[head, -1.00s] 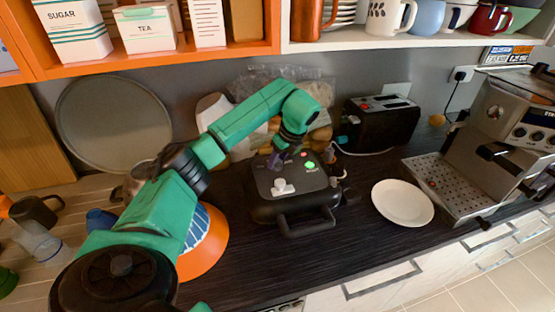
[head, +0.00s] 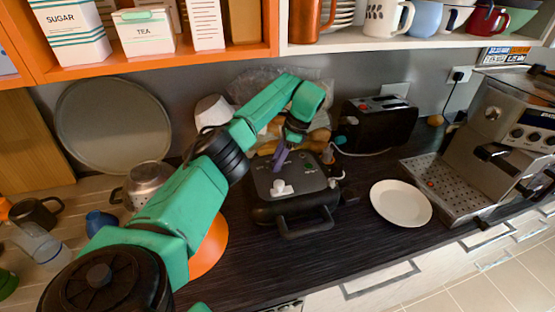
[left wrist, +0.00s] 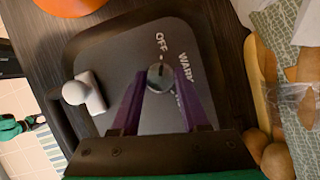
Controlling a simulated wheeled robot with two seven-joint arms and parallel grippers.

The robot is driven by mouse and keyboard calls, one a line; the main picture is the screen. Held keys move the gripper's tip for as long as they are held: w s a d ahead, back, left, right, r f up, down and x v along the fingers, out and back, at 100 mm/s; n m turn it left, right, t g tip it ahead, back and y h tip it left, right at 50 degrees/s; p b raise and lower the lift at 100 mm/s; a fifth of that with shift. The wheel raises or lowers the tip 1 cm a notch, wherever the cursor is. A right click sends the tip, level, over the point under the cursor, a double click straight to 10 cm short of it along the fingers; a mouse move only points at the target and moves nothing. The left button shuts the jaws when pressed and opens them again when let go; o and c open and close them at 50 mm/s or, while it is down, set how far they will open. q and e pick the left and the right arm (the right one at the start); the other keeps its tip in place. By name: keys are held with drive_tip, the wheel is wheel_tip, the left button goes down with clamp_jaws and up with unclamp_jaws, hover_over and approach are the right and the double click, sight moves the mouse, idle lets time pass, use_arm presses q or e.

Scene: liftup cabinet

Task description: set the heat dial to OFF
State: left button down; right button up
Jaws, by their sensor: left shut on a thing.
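The waffle-maker-like black appliance (head: 295,205) stands on the dark counter, lid closed. Its round grey heat dial (left wrist: 160,76) shows in the left wrist view, beside the printed words OFF (left wrist: 161,42) and WARM. The dark mark on the dial points toward OFF. My left gripper (left wrist: 160,84) has its purple fingers on either side of the dial, shut on it. In the head view my left gripper (head: 279,160) comes down on the lid and hides the dial. My right gripper is in neither view.
A white knob (head: 280,187) stands on the lid near the front handle. A white plate (head: 401,203) and an espresso machine (head: 480,150) are to the right. A toaster (head: 380,122) stands behind, and an orange bowl (head: 209,248) is to the left.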

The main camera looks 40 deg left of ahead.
use_arm(q)
drive_tip(key=shift+n, duration=0.7)
drive_tip(key=shift+c, duration=2.1)
unclamp_jaws()
